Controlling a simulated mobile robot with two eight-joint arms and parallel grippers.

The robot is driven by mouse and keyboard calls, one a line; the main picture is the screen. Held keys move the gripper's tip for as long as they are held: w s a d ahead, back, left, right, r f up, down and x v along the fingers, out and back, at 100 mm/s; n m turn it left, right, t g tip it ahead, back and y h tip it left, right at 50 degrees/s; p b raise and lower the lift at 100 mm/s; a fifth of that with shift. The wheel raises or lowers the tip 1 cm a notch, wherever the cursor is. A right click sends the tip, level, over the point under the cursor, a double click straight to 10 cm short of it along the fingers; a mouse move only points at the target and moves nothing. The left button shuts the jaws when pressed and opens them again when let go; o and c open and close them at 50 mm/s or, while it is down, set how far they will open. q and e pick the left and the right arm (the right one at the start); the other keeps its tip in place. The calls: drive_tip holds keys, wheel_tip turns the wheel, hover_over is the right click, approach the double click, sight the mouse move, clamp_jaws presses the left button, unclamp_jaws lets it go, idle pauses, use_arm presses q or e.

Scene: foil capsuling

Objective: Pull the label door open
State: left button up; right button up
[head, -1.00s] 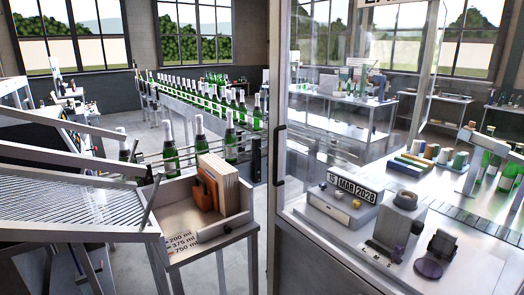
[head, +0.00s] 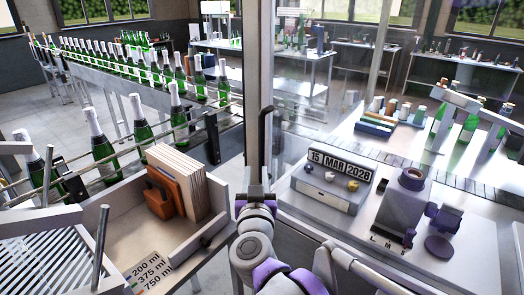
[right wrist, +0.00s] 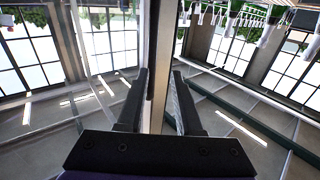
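The label door is a glass door in a grey metal frame (head: 253,75), in the middle of the head view. A dark upright bar handle (head: 263,145) is on its edge. My right gripper (head: 256,188) is at the lower end of this handle. In the right wrist view its two dark fingers (right wrist: 158,100) stand apart, one on each side of an upright frame edge (right wrist: 158,60). I see no clear grip on it; the handle is not clearly seen there. The door looks closed. My left gripper is not in view.
At left, a wooden tray (head: 120,225) holds boards and an orange-brown holder. Rows of green bottles (head: 140,125) stand on a conveyor behind.

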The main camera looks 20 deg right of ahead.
sight(262, 151)
drive_tip(key=shift+m+h, duration=0.5)
drive_tip(key=shift+h, duration=0.1)
drive_tip(key=x, duration=0.3)
drive_tip(key=p+x, duration=0.1)
drive_tip(key=x, duration=0.3)
drive_tip(key=p+x, duration=0.1)
drive_tip(key=x, duration=0.3)
drive_tip(key=shift+w+d+f, duration=0.1)
drive_tip(key=shift+d+f, duration=0.1)
drive_tip(key=shift+d, duration=0.25)
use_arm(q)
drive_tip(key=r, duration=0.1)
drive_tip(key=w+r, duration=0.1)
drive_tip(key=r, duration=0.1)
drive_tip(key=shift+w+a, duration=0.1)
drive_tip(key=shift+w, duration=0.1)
use_arm(e)
clamp_jaws()
